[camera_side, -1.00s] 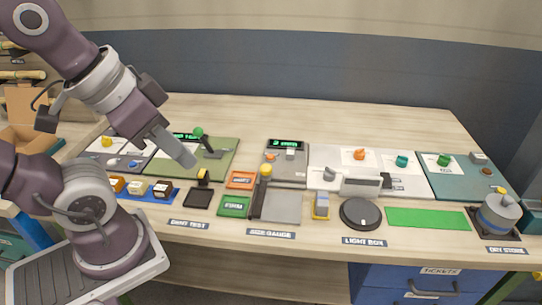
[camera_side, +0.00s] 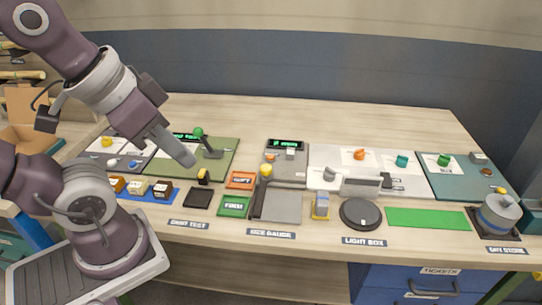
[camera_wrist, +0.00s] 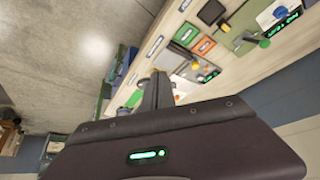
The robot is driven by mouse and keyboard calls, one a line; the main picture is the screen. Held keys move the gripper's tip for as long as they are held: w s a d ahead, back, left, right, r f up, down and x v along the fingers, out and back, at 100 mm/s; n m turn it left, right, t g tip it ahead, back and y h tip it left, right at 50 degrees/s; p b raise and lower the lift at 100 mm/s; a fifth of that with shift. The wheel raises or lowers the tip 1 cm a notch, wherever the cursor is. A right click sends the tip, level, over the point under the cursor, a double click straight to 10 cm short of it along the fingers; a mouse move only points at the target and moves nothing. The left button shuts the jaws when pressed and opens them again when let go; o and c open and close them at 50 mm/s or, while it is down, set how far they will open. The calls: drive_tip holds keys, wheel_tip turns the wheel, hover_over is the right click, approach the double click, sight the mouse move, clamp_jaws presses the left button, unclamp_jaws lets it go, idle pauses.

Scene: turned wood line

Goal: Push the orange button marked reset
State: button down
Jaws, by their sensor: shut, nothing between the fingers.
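In the side view a small orange button (camera_side: 270,156) sits on the grey size gauge panel (camera_side: 288,177), left of a pale block and below a green-lit display (camera_side: 286,143). Any marking on it is too small to read. An orange knob (camera_side: 360,154) also stands on the white light box panel to the right. My gripper (camera_side: 188,160) is shut and empty. It hangs above the green shot test panel, left of the orange button and apart from it. In the wrist view the shut fingers (camera_wrist: 157,84) point toward the bench; I cannot pick out the button there.
A black lever with a green ball (camera_side: 198,132) stands close to my fingertips. A yellow ball-topped lever (camera_side: 266,170) stands just in front of the orange button. Orange (camera_side: 241,180) and green (camera_side: 234,206) labelled trays lie nearby.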

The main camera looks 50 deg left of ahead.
idle(0.7)
drive_tip(key=m+t+h, duration=0.1)
drive_tip(key=m+t, duration=0.3)
drive_tip(key=m, duration=0.7)
hover_over(267, 157)
wheel_tip(267, 157, down, 14)
drive_tip(key=shift+f+g+h, duration=0.1)
drive_tip(key=shift+g+h, duration=0.2)
wheel_tip(267, 157, down, 9)
drive_tip(key=shift+r, duration=0.1)
